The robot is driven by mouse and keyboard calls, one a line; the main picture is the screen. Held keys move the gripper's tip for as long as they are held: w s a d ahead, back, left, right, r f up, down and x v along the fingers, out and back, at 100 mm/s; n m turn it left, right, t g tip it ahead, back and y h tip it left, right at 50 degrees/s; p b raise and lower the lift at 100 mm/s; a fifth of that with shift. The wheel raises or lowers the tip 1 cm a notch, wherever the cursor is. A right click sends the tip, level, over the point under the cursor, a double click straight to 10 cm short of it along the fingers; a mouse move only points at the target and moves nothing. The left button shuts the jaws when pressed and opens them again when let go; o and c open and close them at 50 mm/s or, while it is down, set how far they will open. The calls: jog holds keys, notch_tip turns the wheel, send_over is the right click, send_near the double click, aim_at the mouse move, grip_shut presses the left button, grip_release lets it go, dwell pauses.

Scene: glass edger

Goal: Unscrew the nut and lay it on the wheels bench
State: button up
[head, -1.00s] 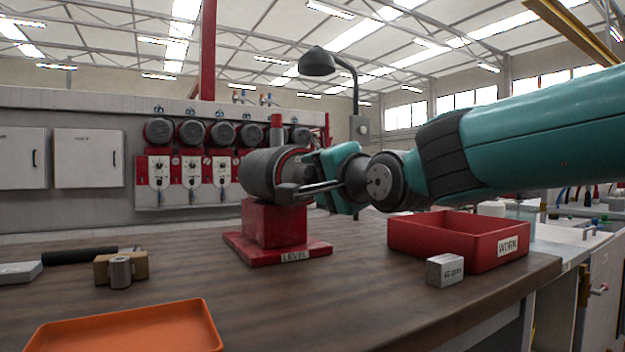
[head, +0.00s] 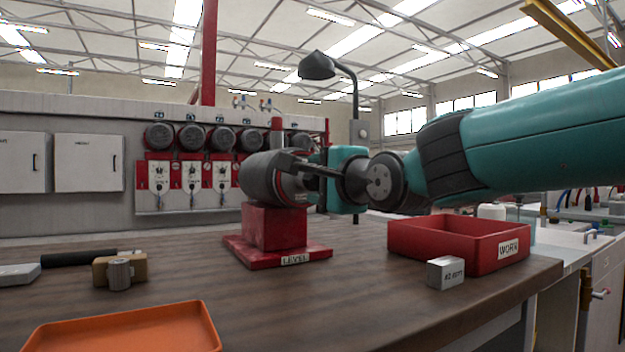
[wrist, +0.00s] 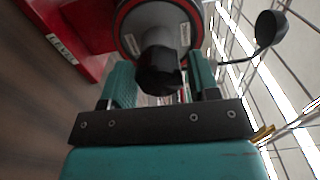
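A grey motor with a red ring (head: 262,178) sits on a red block stand marked LEVEL. In the wrist view, its grey face (wrist: 185,22) lies ahead, with a black nut (wrist: 160,70) at its centre. My gripper (wrist: 161,72) points at this face, with one teal finger on each side of the nut. I cannot tell whether the fingers touch the nut or stand just clear of it. In the head view, my gripper (head: 310,178) is at the motor's right end and hides the nut. No bench is marked as the wheels bench.
A red tray marked WORK (head: 458,245) and a small metal block (head: 445,272) are at the right of the wooden bench. An orange tray (head: 125,330) is at the front left, near a brass-coloured block (head: 135,266) and a black-handled tool (head: 80,256). A dark lamp (head: 317,66) rises behind.

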jog(key=c, duration=0.7)
jog(key=shift+o, duration=0.2)
jog(key=n+b, duration=0.1)
jog(key=n, duration=0.7)
jog(key=shift+n+b, duration=0.3)
jog(key=shift+n, duration=0.1)
jog(key=n, duration=0.5)
jog(key=shift+b, duration=0.35)
jog(key=n, duration=0.3)
jog(key=shift+s, duration=0.1)
